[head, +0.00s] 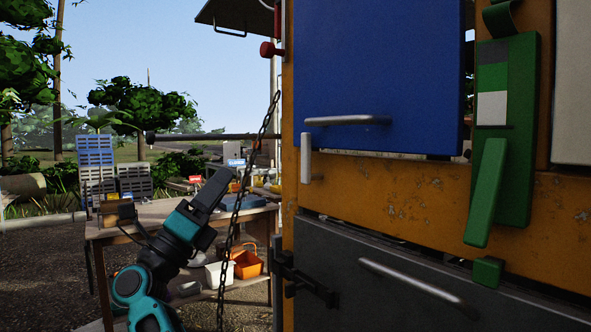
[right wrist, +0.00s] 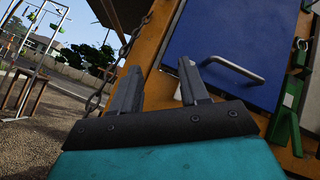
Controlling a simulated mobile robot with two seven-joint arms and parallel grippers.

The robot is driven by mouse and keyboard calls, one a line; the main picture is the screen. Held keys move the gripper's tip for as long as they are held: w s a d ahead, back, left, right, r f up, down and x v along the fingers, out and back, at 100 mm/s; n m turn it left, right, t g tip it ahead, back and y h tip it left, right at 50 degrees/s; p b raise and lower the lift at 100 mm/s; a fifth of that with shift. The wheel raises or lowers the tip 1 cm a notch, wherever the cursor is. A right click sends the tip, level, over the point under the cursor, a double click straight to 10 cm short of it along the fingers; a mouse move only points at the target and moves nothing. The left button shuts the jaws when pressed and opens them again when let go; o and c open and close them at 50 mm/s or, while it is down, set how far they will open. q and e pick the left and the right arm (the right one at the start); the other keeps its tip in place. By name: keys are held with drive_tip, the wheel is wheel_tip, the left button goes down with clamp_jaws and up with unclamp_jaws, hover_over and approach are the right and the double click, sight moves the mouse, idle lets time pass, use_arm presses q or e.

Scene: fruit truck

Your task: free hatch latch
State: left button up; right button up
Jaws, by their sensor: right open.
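The blue hatch (head: 380,70) is closed on the orange truck side and has a grey bar handle (head: 347,120). A small pale upright latch (head: 306,158) sits at its lower left corner, standing vertical. The hatch also shows in the right wrist view (right wrist: 230,45), with its handle (right wrist: 236,69). My right gripper (head: 214,188) is left of the latch and apart from it, pointing up and right. In the right wrist view its fingers (right wrist: 159,66) are spread with nothing held between them. The latch is mostly hidden there, near the right finger. My left gripper is not in view.
A dark chain (head: 236,210) hangs between my right gripper and the truck. A green lever unit (head: 507,130) is right of the hatch. Below is a dark grey panel (head: 420,285) with a handle. A table (head: 150,215) with goods stands behind, left. An orange basket (head: 247,264) is beneath.

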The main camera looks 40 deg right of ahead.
sight(303, 146)
drive_tip(key=s+r+m+g+y+b, duration=0.3)
drive_tip(key=s+r+m+g+y, duration=0.35)
drive_tip(key=m, duration=0.45)
drive_tip(key=shift+t+y, duration=0.35)
drive_tip(key=shift+y, duration=0.3)
drive_tip(key=d, duration=0.4)
drive_tip(key=d+b, duration=0.1)
drive_tip(key=d, duration=0.3)
drive_tip(key=d+b, duration=0.1)
drive_tip(key=d, duration=0.3)
drive_tip(key=shift+s+r, duration=0.15)
drive_tip(key=shift+r, duration=0.25)
drive_tip(key=shift+c, duration=0.2)
clamp_jaws()
